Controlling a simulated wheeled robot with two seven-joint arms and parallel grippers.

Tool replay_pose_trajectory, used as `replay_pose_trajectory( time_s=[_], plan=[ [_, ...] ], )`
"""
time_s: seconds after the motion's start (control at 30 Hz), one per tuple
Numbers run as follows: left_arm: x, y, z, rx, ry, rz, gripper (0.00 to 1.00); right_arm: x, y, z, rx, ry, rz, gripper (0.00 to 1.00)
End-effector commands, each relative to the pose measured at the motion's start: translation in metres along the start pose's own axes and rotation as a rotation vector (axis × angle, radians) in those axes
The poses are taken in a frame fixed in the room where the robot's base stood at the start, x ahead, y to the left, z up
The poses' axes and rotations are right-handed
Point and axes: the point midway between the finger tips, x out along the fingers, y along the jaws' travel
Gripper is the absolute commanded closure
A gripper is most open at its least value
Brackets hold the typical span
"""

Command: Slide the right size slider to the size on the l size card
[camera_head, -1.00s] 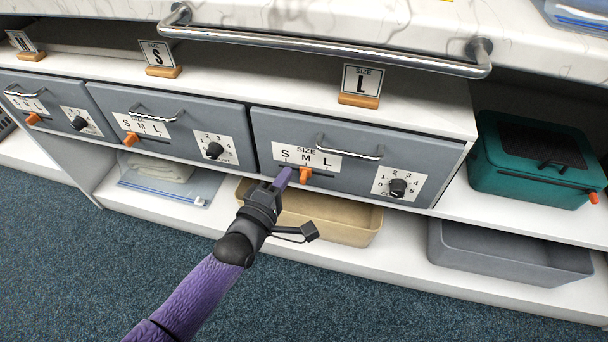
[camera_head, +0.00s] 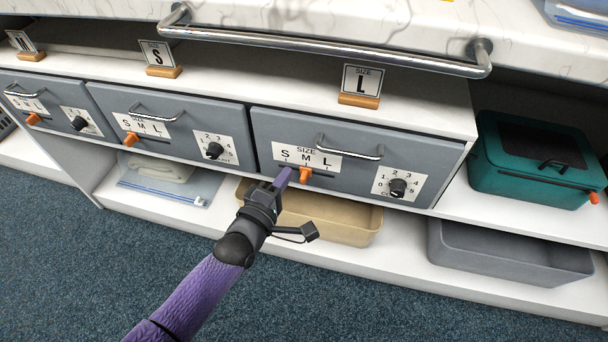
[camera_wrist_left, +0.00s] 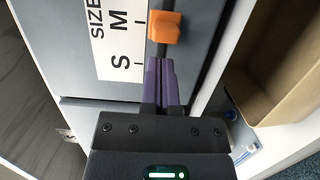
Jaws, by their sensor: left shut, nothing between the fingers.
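The right drawer front (camera_head: 270,135) has a size label (camera_head: 307,157) with S, M and L. Its orange size slider (camera_head: 305,174) stands at about M. The slider also shows in the left wrist view (camera_wrist_left: 164,28), beside the M mark. My left gripper (camera_head: 283,178) is shut and empty. Its purple fingertips are on the S side of the slider, close to it; in the left wrist view the fingers (camera_wrist_left: 160,75) point at the slider with a small gap seen. The L size card (camera_head: 362,80) stands in a wooden holder above this drawer. My right gripper is out of view.
A black dial (camera_head: 397,187) and a metal handle (camera_head: 350,148) are on the same drawer. A long metal rail (camera_head: 330,45) runs above. A tan bin (camera_head: 345,228) sits below, and a grey bin (camera_head: 510,252) and teal box (camera_head: 535,165) are at right.

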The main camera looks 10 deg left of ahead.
Motion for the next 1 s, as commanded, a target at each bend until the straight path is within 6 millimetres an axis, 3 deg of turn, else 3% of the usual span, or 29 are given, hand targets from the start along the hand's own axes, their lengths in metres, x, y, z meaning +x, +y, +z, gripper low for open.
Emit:
replay_pose_trajectory(
  time_s=[0.27, 1.0],
  plan=[
    [0.000, 0.000, 0.001, 0.000, 0.000, 0.000, 1.00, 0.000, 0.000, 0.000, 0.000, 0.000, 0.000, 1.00],
    [0.005, 0.000, 0.026, 0.000, 0.000, 0.000, 1.00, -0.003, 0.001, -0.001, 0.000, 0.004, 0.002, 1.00]
  ],
)
